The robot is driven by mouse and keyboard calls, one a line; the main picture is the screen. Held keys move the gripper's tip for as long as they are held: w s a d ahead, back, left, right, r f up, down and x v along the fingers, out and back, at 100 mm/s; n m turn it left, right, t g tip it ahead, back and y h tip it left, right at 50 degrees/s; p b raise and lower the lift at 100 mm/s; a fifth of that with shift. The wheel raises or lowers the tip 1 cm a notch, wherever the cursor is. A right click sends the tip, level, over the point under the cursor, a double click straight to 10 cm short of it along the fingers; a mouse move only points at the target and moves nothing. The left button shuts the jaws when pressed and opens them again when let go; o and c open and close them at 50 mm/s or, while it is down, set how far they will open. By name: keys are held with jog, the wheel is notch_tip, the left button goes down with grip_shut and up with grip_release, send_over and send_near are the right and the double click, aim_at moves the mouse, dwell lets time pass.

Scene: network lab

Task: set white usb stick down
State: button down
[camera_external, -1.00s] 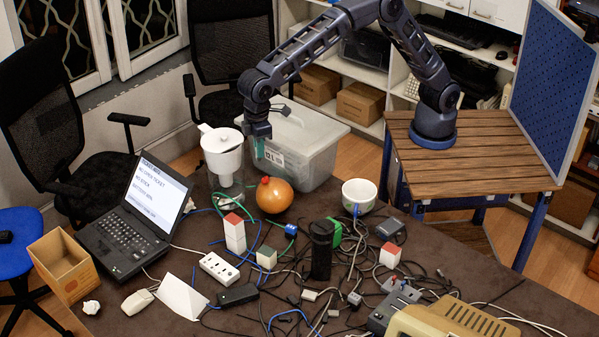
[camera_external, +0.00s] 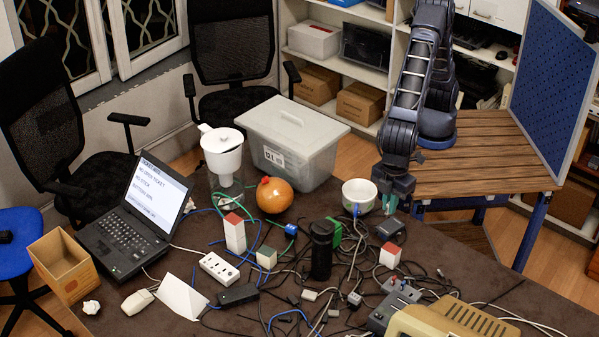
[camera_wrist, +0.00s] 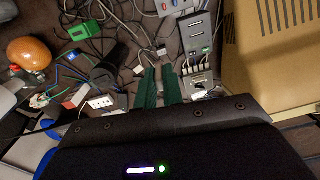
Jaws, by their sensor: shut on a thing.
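My gripper (camera_external: 391,204) hangs above the right part of the dark table, just right of the white bowl (camera_external: 359,195). In the wrist view its two green fingers (camera_wrist: 160,86) are close together, with a narrow gap. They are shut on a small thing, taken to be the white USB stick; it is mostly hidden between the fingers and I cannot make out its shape. The fingertips are apart from the tabletop, over an area of cables.
Below stand a grey box with ports (camera_wrist: 199,45), a beige machine (camera_external: 440,318), a black cylinder (camera_external: 321,250), a green block (camera_external: 334,232) and a red-topped white block (camera_external: 390,256). Tangled cables cover the middle.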

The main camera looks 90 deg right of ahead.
jog(key=s+a+n, duration=0.1)
jog(key=s+a, duration=0.3)
jog(key=s, duration=0.6)
notch_tip(320, 180, down, 12)
jog(key=shift+s+d, duration=0.2)
jog(key=shift+f, duration=0.1)
notch_tip(320, 180, down, 20)
jog(key=shift+r, duration=0.25)
jog(key=c, duration=1.5)
grip_release()
jog(key=shift+f, duration=0.1)
notch_tip(320, 180, up, 11)
jog(key=shift+w+f, duration=0.15)
